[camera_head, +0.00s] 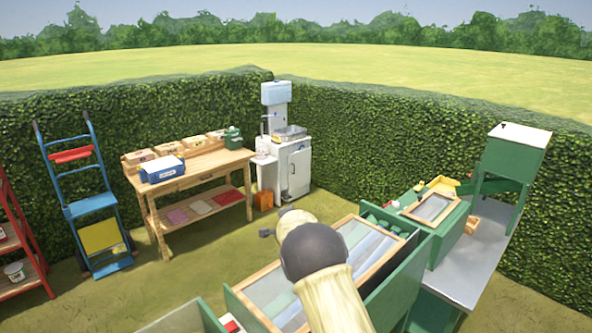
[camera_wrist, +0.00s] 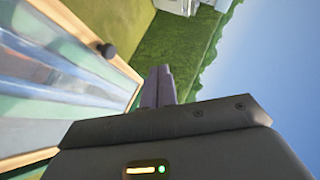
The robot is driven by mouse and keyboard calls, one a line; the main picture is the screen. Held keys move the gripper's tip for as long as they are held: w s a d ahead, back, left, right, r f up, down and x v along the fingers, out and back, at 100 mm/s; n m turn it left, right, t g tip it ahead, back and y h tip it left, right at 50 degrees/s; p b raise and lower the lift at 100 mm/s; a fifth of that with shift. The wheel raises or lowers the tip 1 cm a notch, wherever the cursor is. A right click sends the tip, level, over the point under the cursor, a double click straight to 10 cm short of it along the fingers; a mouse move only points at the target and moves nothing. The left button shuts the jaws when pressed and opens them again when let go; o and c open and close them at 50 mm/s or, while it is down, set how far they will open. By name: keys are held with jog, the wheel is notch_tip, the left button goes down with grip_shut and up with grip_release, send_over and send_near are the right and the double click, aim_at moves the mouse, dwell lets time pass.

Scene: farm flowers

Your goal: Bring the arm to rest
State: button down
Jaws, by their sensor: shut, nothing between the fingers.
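My gripper (camera_wrist: 159,86) shows in the wrist view with its two grey fingers together and nothing between them. It is up in the air, apart from the wooden-framed glazed lid (camera_wrist: 62,68) on the left of that view. In the head view my arm, cream with a dark grey joint, reaches up from the bottom edge in front of the glazed green boxes. My gripper's fingers cannot be made out clearly there.
Glazed green boxes (camera_head: 283,290) stand close around my arm. A green stand with a grey top (camera_head: 455,285) is at the right. A wooden table (camera_head: 185,183), a white sink cabinet (camera_head: 297,172) and a blue hand truck (camera_head: 92,205) stand along the hedge.

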jog(key=s+d+f+n+g+b, duration=0.25)
jog(key=s+d, duration=0.25)
jog(key=s, duration=0.3)
jog(key=s+d+f+n+g+b, duration=0.1)
jog(key=s+d+n+g+b, duration=0.15)
jog(key=s+d, duration=0.5)
jog(key=s+d+f+n+g+b, duration=0.1)
jog(key=s+f+n, duration=0.1)
jog(key=s, duration=0.8)
jog(key=s+d+f+n+g+b, duration=0.2)
jog(key=s+n, duration=0.1)
jog(key=s, duration=0.7)
jog(key=s+d+f+n+g+b, duration=0.1)
jog(key=s+d+f+n+g, duration=0.1)
jog(key=s, duration=0.9)
jog(key=shift+f+n+b, duration=0.3)
jog(key=shift+n+b, duration=0.05)
jog(key=shift+n, duration=0.25)
jog(key=shift+d, duration=0.1)
jog(key=shift+d, duration=0.1)
